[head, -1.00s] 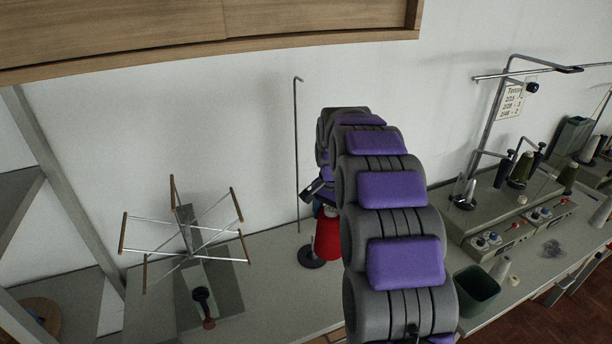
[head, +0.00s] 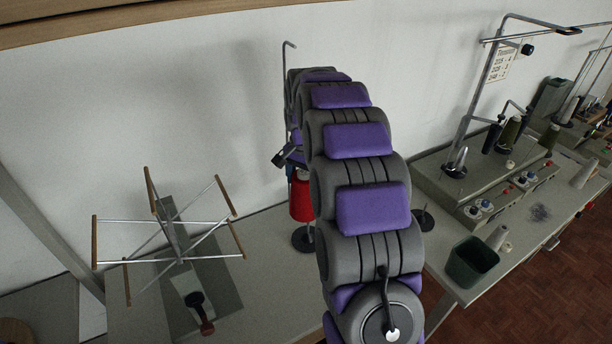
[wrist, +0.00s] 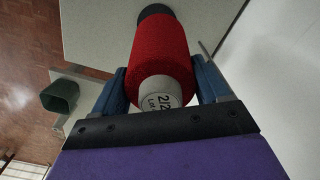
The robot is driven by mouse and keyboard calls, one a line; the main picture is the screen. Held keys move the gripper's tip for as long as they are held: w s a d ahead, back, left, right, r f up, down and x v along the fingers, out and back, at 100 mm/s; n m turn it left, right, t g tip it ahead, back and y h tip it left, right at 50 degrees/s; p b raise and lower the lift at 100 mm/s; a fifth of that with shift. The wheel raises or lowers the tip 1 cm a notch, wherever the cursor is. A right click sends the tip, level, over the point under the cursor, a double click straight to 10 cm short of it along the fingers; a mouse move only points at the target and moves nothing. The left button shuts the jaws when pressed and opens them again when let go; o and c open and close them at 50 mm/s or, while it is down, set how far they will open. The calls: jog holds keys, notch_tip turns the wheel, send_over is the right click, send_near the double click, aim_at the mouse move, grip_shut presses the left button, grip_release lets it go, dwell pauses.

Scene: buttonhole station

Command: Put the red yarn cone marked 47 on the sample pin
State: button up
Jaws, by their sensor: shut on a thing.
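The red yarn cone (head: 301,203) is between the blue fingers of my gripper (wrist: 158,64), which is shut on it. In the wrist view the red cone (wrist: 160,50) has its pale end toward the camera, with a partly visible printed label; I cannot read 47. A dark round base (head: 303,240) lies directly below the cone in the head view and also shows past its far end in the wrist view (wrist: 154,11). I cannot tell whether the cone rests on it or hangs above it.
A hooked rod (head: 286,65) rises behind my arm. A spoked yarn winder (head: 172,225) stands at left. Another dark base (head: 424,221) is right of my arm. A dark green bin (head: 472,264) and a machine with spools (head: 490,165) are at right.

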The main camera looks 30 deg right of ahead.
jog(key=d+f, duration=0.1)
jog(key=d+f+b, duration=0.1)
jog(key=f, duration=0.1)
jog(key=shift+d+f, duration=0.3)
jog(key=shift+d, duration=0.05)
jog(key=shift+f+b, duration=0.3)
jog(key=f, duration=0.1)
jog(key=f+b, duration=0.1)
jog(key=f, duration=0.2)
jog(key=shift+a+f, duration=0.25)
jog(key=shift+f, duration=0.05)
jog(key=shift+d+f, duration=0.1)
jog(key=shift+f, duration=0.2)
jog(key=shift+a+f, duration=0.2)
jog(key=shift+f, duration=0.95)
jog(key=o, duration=1.6)
jog(key=shift+a, duration=0.3)
jog(key=shift+c, duration=0.2)
jog(key=shift+a, duration=0.1)
